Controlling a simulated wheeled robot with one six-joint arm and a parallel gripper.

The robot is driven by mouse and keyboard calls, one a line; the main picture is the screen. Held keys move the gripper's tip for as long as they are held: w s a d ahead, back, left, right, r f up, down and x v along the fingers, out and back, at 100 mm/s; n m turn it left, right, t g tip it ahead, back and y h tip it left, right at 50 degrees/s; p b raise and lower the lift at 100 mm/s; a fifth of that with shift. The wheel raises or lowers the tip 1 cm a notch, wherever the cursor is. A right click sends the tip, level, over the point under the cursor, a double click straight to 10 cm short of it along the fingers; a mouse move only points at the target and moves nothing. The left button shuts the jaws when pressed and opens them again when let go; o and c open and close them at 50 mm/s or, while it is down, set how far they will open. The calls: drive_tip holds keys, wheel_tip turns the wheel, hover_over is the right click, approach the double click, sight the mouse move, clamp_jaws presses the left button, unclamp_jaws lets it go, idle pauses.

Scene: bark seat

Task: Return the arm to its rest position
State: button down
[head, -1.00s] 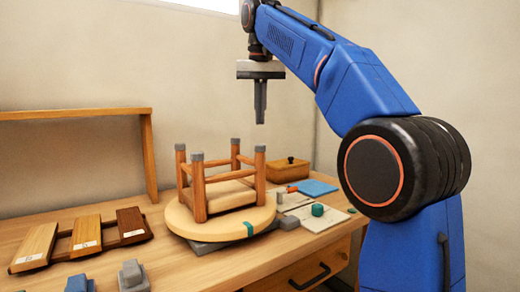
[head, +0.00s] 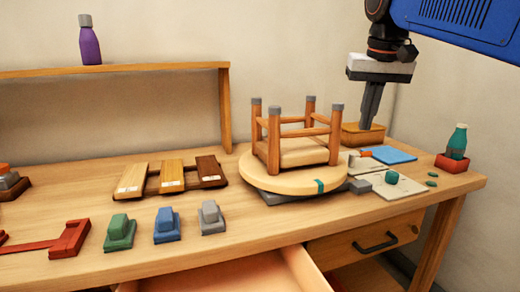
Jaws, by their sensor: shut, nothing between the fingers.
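My gripper (head: 371,106) hangs from the blue arm at the upper right, fingers pointing down and pressed together with nothing between them. In the picture it overlaps the wooden box (head: 352,137) at the back of the bench; the gap between them is hard to tell. An upside-down wooden stool (head: 273,145) with grey leg caps stands to the left of my gripper. It sits on a round wooden disc (head: 262,178) with a teal mark at its rim.
The bench (head: 330,228) holds wood samples (head: 172,173), several coloured blocks (head: 166,228), a blue sheet (head: 390,154) and a teal bottle (head: 457,139) in a red holder. An open drawer (head: 290,272) juts out in front. A purple bottle (head: 90,46) stands on the shelf (head: 150,70).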

drive_tip(key=s+d+f, duration=0.1)
drive_tip(key=s+f, duration=0.6)
drive_tip(key=f, duration=0.4)
drive_tip(key=s+d+f+n+t, duration=0.1)
drive_tip(key=s+f, duration=0.7)
drive_tip(key=f, duration=0.3)
drive_tip(key=s+d+f, duration=0.1)
drive_tip(key=s+f, duration=0.6)
drive_tip(key=f, duration=0.4)
drive_tip(key=shift+s+d+f+t, duration=0.15)
drive_tip(key=shift+s+f+t, duration=0.15)
drive_tip(key=shift+s+f, duration=0.05)
